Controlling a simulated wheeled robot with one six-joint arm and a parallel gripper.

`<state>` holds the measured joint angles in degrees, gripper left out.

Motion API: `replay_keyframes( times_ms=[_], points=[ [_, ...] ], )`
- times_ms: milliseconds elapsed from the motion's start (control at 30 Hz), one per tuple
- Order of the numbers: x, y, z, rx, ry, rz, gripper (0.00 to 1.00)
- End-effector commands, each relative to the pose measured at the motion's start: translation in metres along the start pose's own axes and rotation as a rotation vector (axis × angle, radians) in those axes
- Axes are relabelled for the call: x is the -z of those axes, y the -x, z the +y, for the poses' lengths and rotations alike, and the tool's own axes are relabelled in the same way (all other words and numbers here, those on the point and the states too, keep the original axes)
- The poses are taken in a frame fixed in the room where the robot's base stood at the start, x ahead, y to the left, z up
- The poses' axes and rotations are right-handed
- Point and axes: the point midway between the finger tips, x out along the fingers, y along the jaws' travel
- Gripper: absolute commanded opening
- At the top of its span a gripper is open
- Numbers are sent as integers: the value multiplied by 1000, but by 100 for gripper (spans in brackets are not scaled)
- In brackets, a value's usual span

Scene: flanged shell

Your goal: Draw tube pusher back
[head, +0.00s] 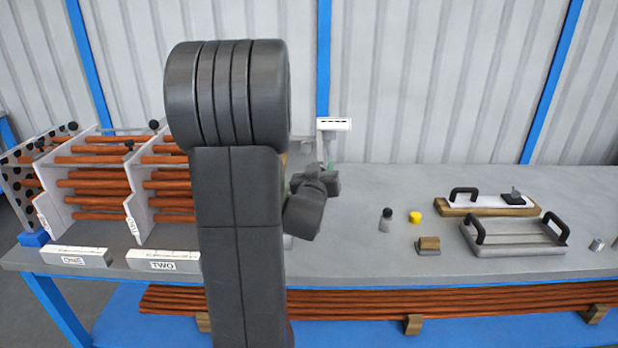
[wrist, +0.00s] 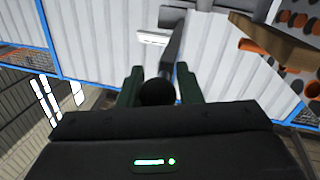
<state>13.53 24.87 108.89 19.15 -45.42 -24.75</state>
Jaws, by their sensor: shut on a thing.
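In the wrist view, the two dark green fingers of my gripper (wrist: 158,88) are closed about a round black knob (wrist: 157,93). I take this knob to be the handle of the tube pusher. A grey bar (wrist: 172,50) shows just beyond the knob; I cannot tell whether they are joined. In the head view, my dark arm stands in front of the bench and hides most of the pusher and the fingertips. Only the wrist part of my gripper (head: 329,178) shows there, right of the arm.
A white labelled block (head: 333,124) stands behind my gripper. Racks of copper tubes (head: 95,183) fill the bench's left side. On the right lie a tray with black handles (head: 513,238), a board (head: 488,205), a yellow piece (head: 414,217) and a small bottle (head: 385,221).

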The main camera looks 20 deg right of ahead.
Motion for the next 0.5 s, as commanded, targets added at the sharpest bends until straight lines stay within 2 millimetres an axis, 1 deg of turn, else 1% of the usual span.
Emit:
replay_keyframes(
  times_ms=[33, 333, 367, 433, 500],
  points=[
    [-1, 0, 5, -9, -1, 1, 0],
    [0, 0, 7, -11, -1, -1, 0],
    [0, 0, 7, -11, -1, 0, 36],
    [0, 0, 7, -11, -1, 0, 50],
    [0, 0, 7, -10, -1, -1, 50]
  ],
)
